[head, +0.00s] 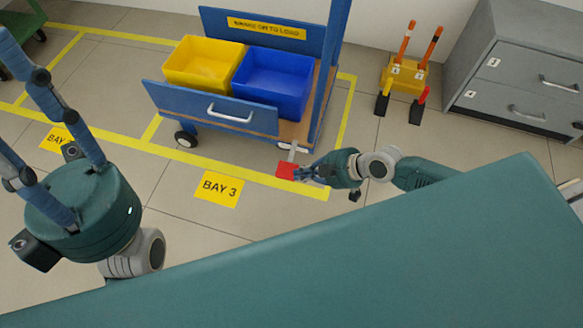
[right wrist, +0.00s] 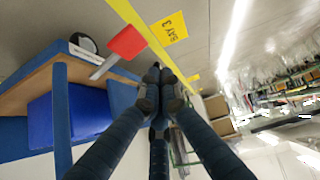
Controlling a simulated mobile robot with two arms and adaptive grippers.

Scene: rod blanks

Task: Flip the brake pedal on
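The red brake pedal (head: 288,169) sits on a grey lever at the lower right corner of the blue cart (head: 210,112), close to the floor. It also shows in the right wrist view (right wrist: 127,41), left of the fingertips. My right gripper (head: 304,174) is right beside the pedal; its fingertips are together in the right wrist view (right wrist: 158,74), with nothing seen between them. I cannot tell whether they touch the pedal. My left gripper (head: 14,105) is at the left edge, fingers spread, empty, its tips partly cut off.
The cart carries a yellow bin (head: 203,65) and a blue bin (head: 272,82). A yellow "BAY 3" floor label (head: 219,189) lies in front. A yellow chock stand (head: 403,76) and grey drawers (head: 520,75) stand right. Floor around the pedal is clear.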

